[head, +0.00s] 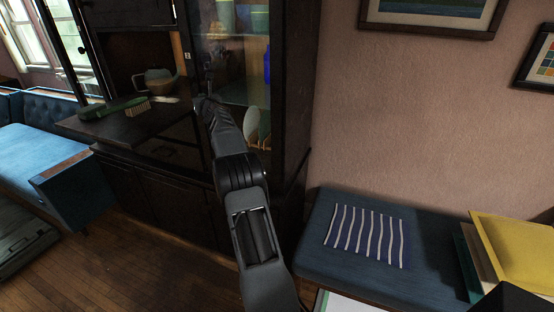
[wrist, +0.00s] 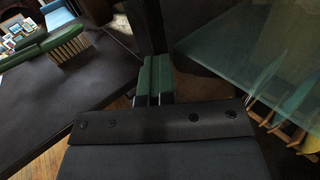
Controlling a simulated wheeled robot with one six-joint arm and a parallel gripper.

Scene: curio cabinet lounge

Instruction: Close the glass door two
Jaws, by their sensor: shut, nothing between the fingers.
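A dark wood cabinet (head: 297,75) stands against the wall in the head view. Its right section shows shelves behind or beside glass (head: 228,55); I cannot tell how far that glass door stands open. A small pale tag (head: 187,55) is on the dark upright at its left. Another dark glazed frame with a knob (head: 82,50) stands out at the far left. My gripper (head: 205,104) is in front of the right section's left edge. In the wrist view my gripper's green fingers (wrist: 155,78) are together and empty, close to a dark upright (wrist: 148,25); contact is unclear.
Plates (head: 252,123) stand on a rack inside. A glass shelf (wrist: 225,50) is right of my fingers. A blue bench (head: 320,235) stands at the right.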

